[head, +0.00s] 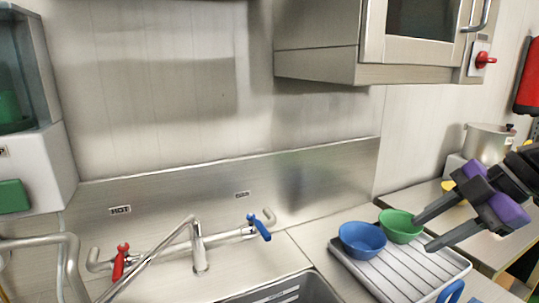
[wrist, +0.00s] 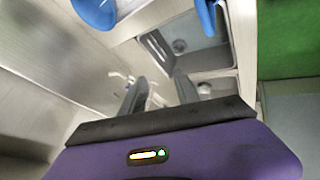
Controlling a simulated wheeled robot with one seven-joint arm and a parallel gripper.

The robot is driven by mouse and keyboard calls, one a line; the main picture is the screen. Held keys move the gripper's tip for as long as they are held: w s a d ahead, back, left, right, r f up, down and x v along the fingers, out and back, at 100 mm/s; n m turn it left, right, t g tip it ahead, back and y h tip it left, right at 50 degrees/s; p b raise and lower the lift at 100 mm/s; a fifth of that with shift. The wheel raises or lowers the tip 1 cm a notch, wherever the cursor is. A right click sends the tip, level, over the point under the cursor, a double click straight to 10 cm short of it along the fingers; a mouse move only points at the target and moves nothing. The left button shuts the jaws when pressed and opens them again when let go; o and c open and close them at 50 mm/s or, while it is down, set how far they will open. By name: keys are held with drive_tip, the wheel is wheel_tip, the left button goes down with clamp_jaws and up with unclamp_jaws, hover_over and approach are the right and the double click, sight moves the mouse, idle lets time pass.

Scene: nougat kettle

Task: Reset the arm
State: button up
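My gripper (head: 421,235) is at the right side of the head view, with grey fingers and purple sides. Its two fingers are apart with nothing between them. The fingertips are in front of the green bowl and over the drying tray in that picture; I cannot tell whether they touch anything. The wrist view also shows the gripper (wrist: 160,88), with both fingers spread and the sink area beyond them.
A blue bowl (head: 362,241) and a green bowl (head: 400,227) sit on a ribbed drying tray (head: 405,287). A sink (head: 290,291) and faucet (head: 199,250) are left of it. A metal pot (head: 488,143) stands at right. A steel cabinet (head: 315,66) hangs above.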

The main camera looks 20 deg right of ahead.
drive_tip(key=w+r+m+t+h, duration=0.3)
drive_tip(key=w+r+m+t, duration=0.8)
drive_tip(key=t, duration=0.4)
drive_tip(key=s+a+f+m+g+h, duration=0.1)
drive_tip(key=s+a+f+m+h, duration=0.35)
drive_tip(key=f+m, duration=0.35)
drive_tip(key=s+a+f+m+h, duration=0.3)
drive_tip(key=s+f+m+h, duration=0.25)
drive_tip(key=f, duration=0.45)
drive_tip(key=s+a+f+n+g+y, duration=0.1)
drive_tip(key=s+a+f+n+y, duration=0.2)
drive_tip(key=s+a+f, duration=0.2)
drive_tip(key=s+a+f+n+g+y, duration=0.2)
drive_tip(key=s+a+f, duration=0.3)
drive_tip(key=s, duration=0.7)
drive_tip(key=s+a+f+n+g+y, duration=0.2)
drive_tip(key=s+a+f+n+y, duration=0.1)
drive_tip(key=s, duration=0.5)
wheel_tip(320, 180, down, 4)
drive_tip(key=shift+s+a+r+n+y, duration=0.25)
drive_tip(key=shift+a+n, duration=0.4)
drive_tip(key=shift+a, duration=0.6)
